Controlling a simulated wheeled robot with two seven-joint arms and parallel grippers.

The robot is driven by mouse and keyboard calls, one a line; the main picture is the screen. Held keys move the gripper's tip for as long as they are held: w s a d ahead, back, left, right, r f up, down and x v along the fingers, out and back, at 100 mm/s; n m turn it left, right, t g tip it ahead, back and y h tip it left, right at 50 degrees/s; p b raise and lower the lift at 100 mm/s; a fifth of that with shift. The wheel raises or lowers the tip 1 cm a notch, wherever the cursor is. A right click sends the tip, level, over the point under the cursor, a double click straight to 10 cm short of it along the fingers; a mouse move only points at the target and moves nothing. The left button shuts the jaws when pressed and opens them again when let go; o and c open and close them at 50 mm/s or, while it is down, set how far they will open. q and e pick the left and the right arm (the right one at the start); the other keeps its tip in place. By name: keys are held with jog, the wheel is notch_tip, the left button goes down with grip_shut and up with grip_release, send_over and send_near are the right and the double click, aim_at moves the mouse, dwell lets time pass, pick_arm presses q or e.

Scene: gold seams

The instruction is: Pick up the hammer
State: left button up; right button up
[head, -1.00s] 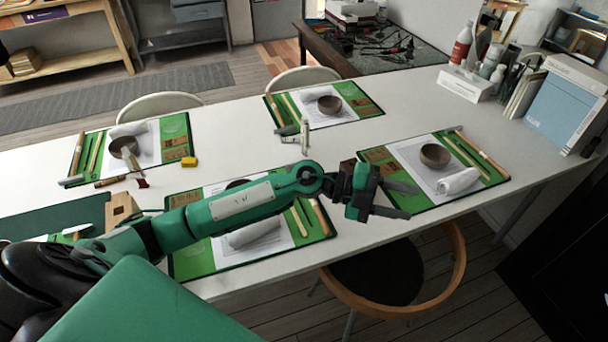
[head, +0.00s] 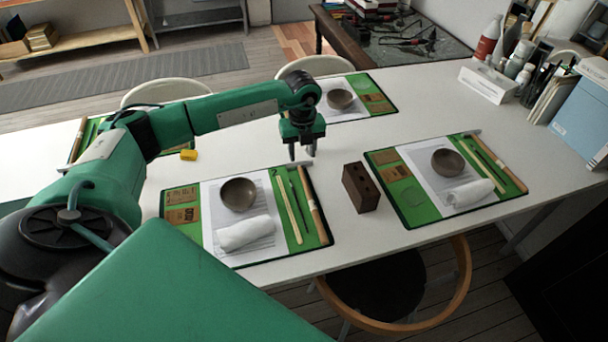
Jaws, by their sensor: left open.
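A hammer (head: 316,212) with a light wooden handle lies along the right edge of the near green mat (head: 172,234). Its grey head end is at the far edge of that mat, partly hidden by my fingers. My left gripper (head: 301,155) points down with two dark fingers apart, at the hammer's head end. I cannot tell whether the fingers touch it. A similar hammer (head: 502,165) lies on the right edge of the right mat (head: 412,215). My right gripper is not in view.
A brown block with holes (head: 360,188) stands between the two mats. Bowls, rolled white cloths and thin tools lie on the mats. A yellow block (head: 188,155) sits behind my forearm. A chair (head: 390,318) stands at the front edge.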

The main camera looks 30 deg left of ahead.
pick_arm(q)
send_over(303, 176)
notch_tip(303, 176, down, 4)
jog(key=shift+w+d+f, duration=0.1)
jog(key=shift+f+p, duration=0.35)
jog(key=shift+f, duration=0.1)
notch_tip(303, 176, down, 4)
jog(key=shift+f+p, duration=0.2)
jog(key=shift+p, duration=0.25)
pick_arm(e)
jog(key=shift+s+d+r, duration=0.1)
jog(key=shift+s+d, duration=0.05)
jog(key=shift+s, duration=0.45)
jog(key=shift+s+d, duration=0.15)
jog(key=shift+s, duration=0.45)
pick_arm(q)
jog(key=shift+c, duration=0.4)
jog(key=c, duration=0.7)
grip_shut()
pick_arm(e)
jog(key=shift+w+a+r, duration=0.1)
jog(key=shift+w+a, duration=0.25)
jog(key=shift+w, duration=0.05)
